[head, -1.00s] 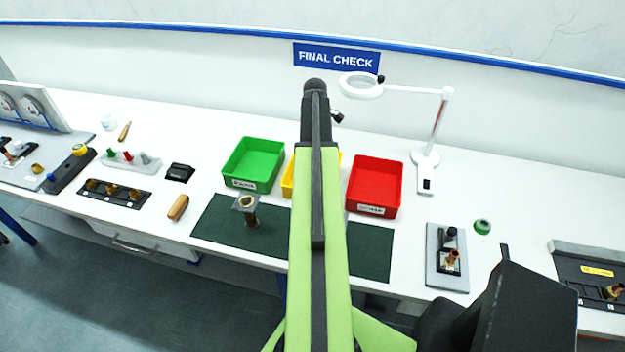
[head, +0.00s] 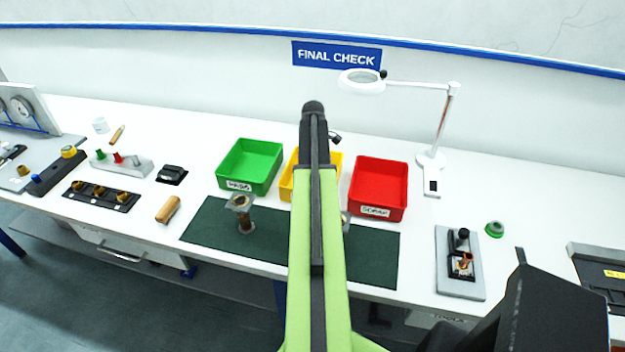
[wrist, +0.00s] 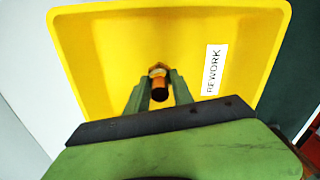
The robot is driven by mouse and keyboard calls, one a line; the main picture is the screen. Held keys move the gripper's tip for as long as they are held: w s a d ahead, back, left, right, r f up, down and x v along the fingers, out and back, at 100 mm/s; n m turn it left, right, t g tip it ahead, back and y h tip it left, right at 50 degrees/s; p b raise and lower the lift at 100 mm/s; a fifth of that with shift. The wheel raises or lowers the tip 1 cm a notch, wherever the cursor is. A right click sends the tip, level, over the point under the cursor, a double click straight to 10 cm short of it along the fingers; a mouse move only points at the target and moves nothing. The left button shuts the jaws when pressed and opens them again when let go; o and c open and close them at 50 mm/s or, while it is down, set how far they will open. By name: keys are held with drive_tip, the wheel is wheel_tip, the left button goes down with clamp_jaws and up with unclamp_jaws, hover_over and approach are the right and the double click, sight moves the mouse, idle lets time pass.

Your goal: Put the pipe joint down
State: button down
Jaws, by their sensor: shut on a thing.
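The pipe joint (wrist: 159,90), copper-coloured with a dark round end, is between the fingers of my gripper (wrist: 158,80) in the wrist view. My gripper is shut on it. Both are over the inside of the yellow bin (wrist: 105,55), which has a REWORK label (wrist: 213,70). I cannot tell how high the joint is above the bin's floor. In the head view my arm hides the middle of the yellow bin (head: 286,187), the gripper and the joint.
A green bin (head: 248,165) stands left of the yellow one and a red SCRAP bin (head: 379,187) right of it. A dark green mat (head: 212,222) lies in front, bearing a brown post with a square top (head: 241,213). A magnifier lamp (head: 435,150) stands at the back right.

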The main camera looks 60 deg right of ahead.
drive_tip(key=shift+r, duration=0.1)
drive_tip(key=c, duration=1.6)
unclamp_jaws()
drive_tip(key=shift+f, duration=0.25)
drive_tip(key=o, duration=0.5)
drive_tip(key=shift+r, duration=0.2)
wheel_tip(320, 180, up, 12)
drive_tip(key=p, duration=1.2)
drive_tip(key=shift+r+p, duration=0.15)
drive_tip(key=shift+p, duration=0.15)
